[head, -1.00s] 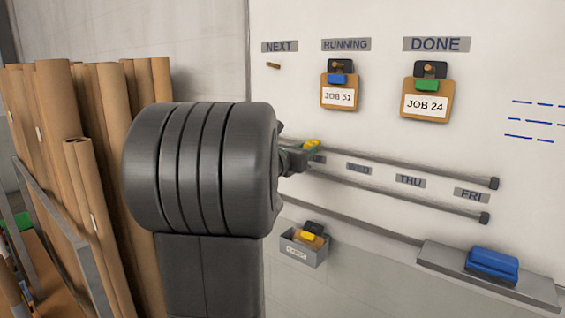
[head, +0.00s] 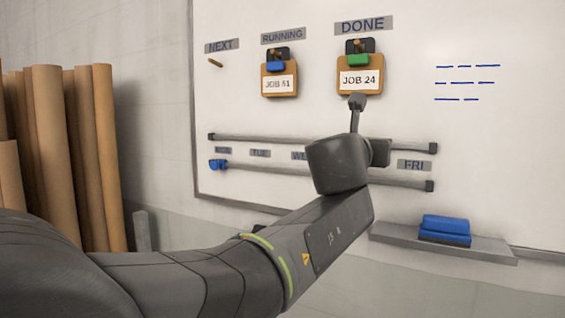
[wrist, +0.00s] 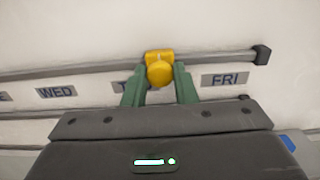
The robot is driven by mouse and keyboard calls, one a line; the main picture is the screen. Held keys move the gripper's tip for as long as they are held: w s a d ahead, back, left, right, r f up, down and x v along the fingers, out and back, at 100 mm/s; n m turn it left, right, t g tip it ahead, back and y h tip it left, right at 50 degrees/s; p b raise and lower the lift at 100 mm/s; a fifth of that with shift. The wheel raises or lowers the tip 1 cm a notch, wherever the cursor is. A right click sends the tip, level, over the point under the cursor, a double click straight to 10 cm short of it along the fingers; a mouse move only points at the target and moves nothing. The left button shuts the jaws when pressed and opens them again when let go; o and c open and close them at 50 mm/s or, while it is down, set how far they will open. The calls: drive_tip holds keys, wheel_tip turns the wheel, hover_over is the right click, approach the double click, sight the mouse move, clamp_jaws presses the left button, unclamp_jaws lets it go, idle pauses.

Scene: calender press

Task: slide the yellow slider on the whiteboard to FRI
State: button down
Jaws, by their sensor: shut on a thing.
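The yellow slider (wrist: 159,55) sits on the upper rail (wrist: 215,60), in the wrist view. It stands between the partly covered THU label and the FRI label (wrist: 225,79), left of FRI. My gripper (wrist: 159,72) is shut on the slider's round knob, with one green finger on each side. The rail runs on to a dark end stop (wrist: 262,54) right of FRI. In the head view my arm hides the slider and THU, while the FRI label (head: 414,165) shows right of my wrist.
A blue slider (head: 217,164) is at the left end of the lower rail (head: 405,180). Job cards hang above the rails, JOB 51 (head: 279,84) and JOB 24 (head: 359,82). A blue eraser (head: 445,229) lies on a ledge (head: 480,250) below. Brown rolls (head: 70,150) stand at left.

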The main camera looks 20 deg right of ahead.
drive_tip(key=s+d, duration=0.4)
drive_tip(key=s, duration=0.1)
drive_tip(key=s+d, duration=0.1)
drive_tip(key=s, duration=0.1)
drive_tip(key=shift+s+d+b, duration=0.15)
drive_tip(key=shift+d+b, duration=0.15)
drive_tip(key=shift+d, duration=0.1)
drive_tip(key=c, duration=1.1)
unclamp_jaws()
drive_tip(key=shift+s+d, duration=0.15)
drive_tip(key=shift+c, duration=0.2)
drive_tip(key=p+v, duration=0.1)
drive_tip(key=v, duration=1.3)
drive_tip(key=shift+d, duration=0.1)
drive_tip(key=b+x, duration=0.1)
drive_tip(key=x, duration=1.3)
drive_tip(key=shift+a, duration=0.2)
